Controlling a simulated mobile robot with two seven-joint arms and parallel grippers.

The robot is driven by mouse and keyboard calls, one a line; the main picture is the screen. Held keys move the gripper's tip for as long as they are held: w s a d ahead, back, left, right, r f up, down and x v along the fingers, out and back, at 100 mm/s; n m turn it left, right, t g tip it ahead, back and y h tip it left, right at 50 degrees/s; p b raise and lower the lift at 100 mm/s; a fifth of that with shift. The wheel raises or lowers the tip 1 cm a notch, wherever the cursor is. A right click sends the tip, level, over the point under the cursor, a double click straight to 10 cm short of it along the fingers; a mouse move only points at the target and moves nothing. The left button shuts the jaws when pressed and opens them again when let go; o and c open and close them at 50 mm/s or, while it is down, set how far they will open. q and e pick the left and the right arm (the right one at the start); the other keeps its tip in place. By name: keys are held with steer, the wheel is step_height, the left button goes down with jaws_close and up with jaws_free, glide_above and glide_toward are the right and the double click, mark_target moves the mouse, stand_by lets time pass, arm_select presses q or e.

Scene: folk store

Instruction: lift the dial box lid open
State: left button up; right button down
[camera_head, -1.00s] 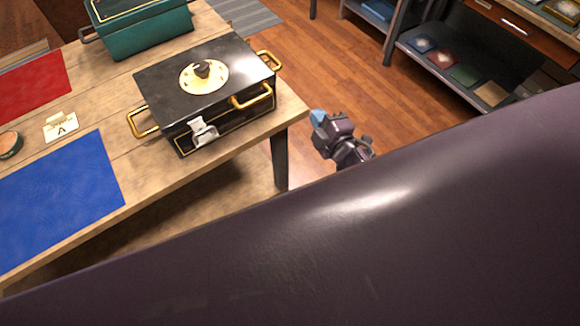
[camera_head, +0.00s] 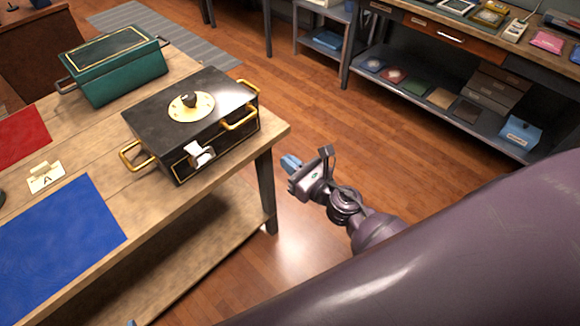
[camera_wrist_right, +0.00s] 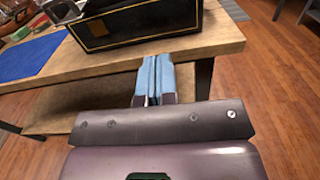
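The dial box (camera_head: 215,143) is black with gold trim and gold handles, and it stands on the wooden table near its right corner. Its lid (camera_head: 150,114) is down, with a round gold dial (camera_head: 191,106) on top. A white latch (camera_head: 199,154) is on the front face. My right gripper (camera_head: 291,163) has blue fingertips and is beyond the table's right edge, apart from the box. In the right wrist view its fingers (camera_wrist_right: 155,82) are together with nothing between them, and the box front (camera_wrist_right: 135,24) is ahead. My left gripper is not clearly seen.
A teal box (camera_head: 115,70) stands behind the dial box. A blue mat (camera_head: 62,235), a red mat (camera_head: 22,135) and a card marked A (camera_head: 46,178) lie on the table (camera_head: 150,212). Shelves (camera_head: 440,115) stand at the back right. Open floor lies between.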

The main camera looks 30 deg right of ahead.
arm_select(q)
steer(key=shift+w+d+r+p, duration=0.1)
steer(key=shift+d+r+p, duration=0.1)
steer(key=shift+r+p, duration=0.15)
arm_select(e)
steer(key=x, duration=1)
stand_by(1.1)
stand_by(0.8)
arm_select(q)
steer(key=shift+s+f, duration=0.25)
steer(key=shift+f, duration=0.05)
arm_select(e)
steer(key=shift+x, duration=1)
arm_select(q)
steer(key=shift+w+f+b, duration=0.2)
steer(key=shift+b, duration=0.25)
arm_select(e)
steer(key=shift+x, duration=1)
arm_select(q)
steer(key=shift+s+f, duration=0.1)
steer(key=shift+f, duration=0.05)
arm_select(e)
steer(key=shift+w+a, duration=0.2)
steer(key=shift+w, duration=0.25)
